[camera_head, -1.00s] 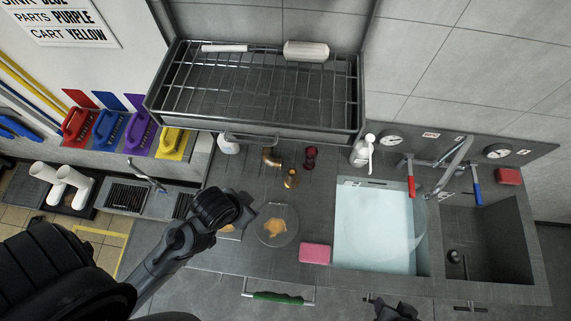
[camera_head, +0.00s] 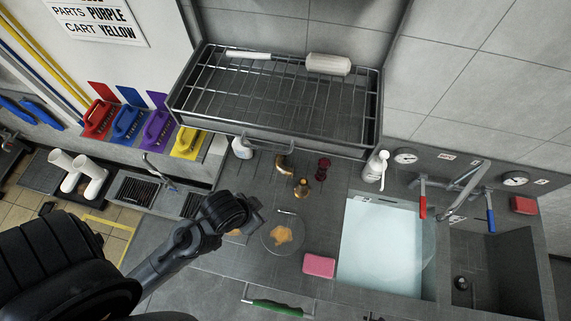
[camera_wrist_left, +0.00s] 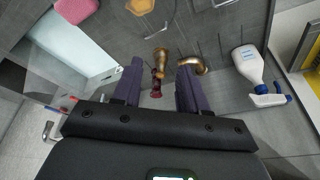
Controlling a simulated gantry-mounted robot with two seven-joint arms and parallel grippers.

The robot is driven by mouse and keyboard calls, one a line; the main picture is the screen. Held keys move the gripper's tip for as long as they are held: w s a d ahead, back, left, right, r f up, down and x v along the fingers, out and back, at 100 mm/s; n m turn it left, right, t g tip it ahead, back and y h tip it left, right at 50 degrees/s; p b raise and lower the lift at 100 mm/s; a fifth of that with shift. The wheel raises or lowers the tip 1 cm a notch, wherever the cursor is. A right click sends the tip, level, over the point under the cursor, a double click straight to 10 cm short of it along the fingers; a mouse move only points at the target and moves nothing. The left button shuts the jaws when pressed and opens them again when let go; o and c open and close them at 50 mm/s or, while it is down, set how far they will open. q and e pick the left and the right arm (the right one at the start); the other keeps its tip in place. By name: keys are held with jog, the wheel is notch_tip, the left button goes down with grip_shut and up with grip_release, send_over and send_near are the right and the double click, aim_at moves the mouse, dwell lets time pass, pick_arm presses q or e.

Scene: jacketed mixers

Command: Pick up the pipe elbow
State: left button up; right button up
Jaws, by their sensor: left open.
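The brass pipe elbow (camera_head: 284,163) stands on the grey counter below the drying rack, left of the sink. In the left wrist view the elbow (camera_wrist_left: 193,65) shows beyond the tip of the right-hand finger. My left gripper (camera_head: 250,208) is over the counter's left part, nearer the front than the elbow and apart from it. Its two purple fingers (camera_wrist_left: 160,75) are spread with nothing held between them. Part of my right gripper (camera_head: 373,318) barely shows at the bottom edge; its jaws cannot be made out.
Close to the elbow stand a brass fitting (camera_head: 302,188) and a dark red fitting (camera_head: 322,169). A glass dish (camera_head: 267,240), a pink sponge (camera_head: 319,265) and white bottles (camera_head: 375,170) are nearby. The wire rack (camera_head: 280,95) overhangs behind; the water-filled sink (camera_head: 385,245) is right.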

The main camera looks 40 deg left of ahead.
pick_arm(q)
jog(key=shift+d, duration=0.15)
jog(key=o, duration=1.1)
